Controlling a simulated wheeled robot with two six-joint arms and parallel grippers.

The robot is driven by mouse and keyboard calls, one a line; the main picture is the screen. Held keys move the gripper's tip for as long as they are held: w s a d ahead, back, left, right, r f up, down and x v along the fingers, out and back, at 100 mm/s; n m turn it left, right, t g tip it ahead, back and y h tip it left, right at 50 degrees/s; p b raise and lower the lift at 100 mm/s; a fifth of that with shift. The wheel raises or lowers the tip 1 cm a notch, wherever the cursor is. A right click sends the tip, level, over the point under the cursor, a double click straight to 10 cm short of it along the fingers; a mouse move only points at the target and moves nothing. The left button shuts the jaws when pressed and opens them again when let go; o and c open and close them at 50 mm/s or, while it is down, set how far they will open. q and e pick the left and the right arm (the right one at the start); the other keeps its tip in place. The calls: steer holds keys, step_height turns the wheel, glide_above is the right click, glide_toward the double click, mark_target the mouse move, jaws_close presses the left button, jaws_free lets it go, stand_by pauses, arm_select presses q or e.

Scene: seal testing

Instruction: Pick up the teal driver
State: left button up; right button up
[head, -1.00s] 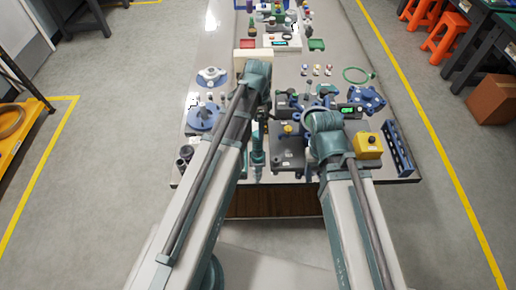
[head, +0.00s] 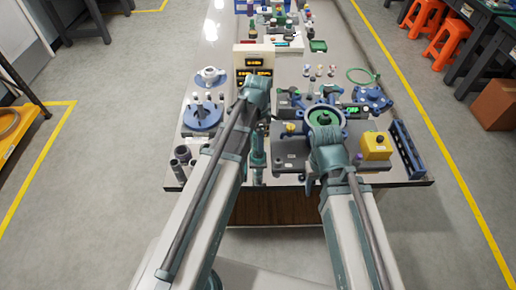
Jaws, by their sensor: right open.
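I cannot clearly make out a teal driver on the table (head: 222,80). A slim teal upright shape (head: 258,158) shows between my arms near the front edge; it matches my arm's colour, and I cannot tell whether it is part of my left arm or a tool. My right gripper (head: 309,184) is open, low beside the right arm at the front edge, largely hidden by the arm, with nothing seen in it. My left arm reaches over the table's left middle; its jaws cannot be made out.
A yellow box (head: 376,146) and a blue slotted rail (head: 407,150) are on the right. Blue round fixtures (head: 202,117) and dark cups (head: 182,153) are on the left. Digital displays (head: 254,62) stand behind.

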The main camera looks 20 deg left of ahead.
arm_select(q)
step_height(320, 180, down, 2)
steer(key=shift+f+b, duration=0.2)
steer(key=shift+b, duration=0.45)
steer(key=shift+r, duration=0.1)
jaws_close()
